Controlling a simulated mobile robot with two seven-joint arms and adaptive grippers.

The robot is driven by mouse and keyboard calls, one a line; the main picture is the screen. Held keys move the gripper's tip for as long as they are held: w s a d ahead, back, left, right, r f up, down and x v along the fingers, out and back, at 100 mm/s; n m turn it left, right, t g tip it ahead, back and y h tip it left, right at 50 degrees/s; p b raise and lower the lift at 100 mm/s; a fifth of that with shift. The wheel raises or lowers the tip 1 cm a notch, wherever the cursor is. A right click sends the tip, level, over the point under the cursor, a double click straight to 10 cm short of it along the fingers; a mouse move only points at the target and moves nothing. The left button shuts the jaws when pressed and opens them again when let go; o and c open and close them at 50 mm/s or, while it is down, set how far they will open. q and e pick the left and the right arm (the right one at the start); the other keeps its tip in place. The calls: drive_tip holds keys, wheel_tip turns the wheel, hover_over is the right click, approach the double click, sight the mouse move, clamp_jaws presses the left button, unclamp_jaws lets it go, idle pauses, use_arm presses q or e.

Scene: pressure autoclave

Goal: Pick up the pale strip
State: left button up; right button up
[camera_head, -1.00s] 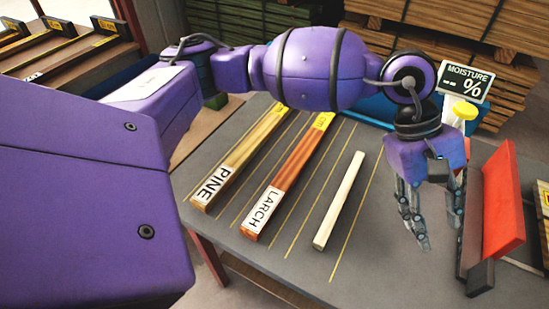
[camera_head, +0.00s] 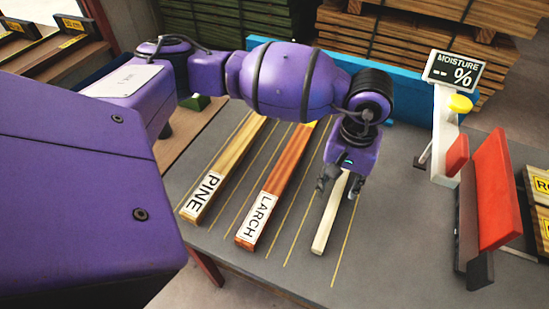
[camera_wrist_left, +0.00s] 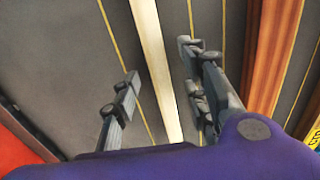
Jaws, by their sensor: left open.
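The pale strip (camera_head: 328,220) lies on the grey table, to the right of the strip labelled LARCH. My left gripper (camera_head: 338,185) is over its far part, which the gripper and wrist partly hide. In the left wrist view the pale strip (camera_wrist_left: 158,70) runs between the two open fingers of the gripper (camera_wrist_left: 160,85), with a gap on each side. I cannot tell the exact height of the fingertips above the table. My right gripper is not in view.
The LARCH strip (camera_head: 265,205) and the PINE strip (camera_head: 215,180) lie to the left, between yellow lines. A moisture meter (camera_head: 448,130) and a red angled rest (camera_head: 490,190) stand to the right. A blue panel (camera_head: 405,100) borders the back.

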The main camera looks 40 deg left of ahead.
use_arm(q)
wheel_tip(320, 180, down, 2)
drive_tip(key=shift+w+r, duration=0.1)
drive_tip(key=shift+r, duration=0.05)
clamp_jaws()
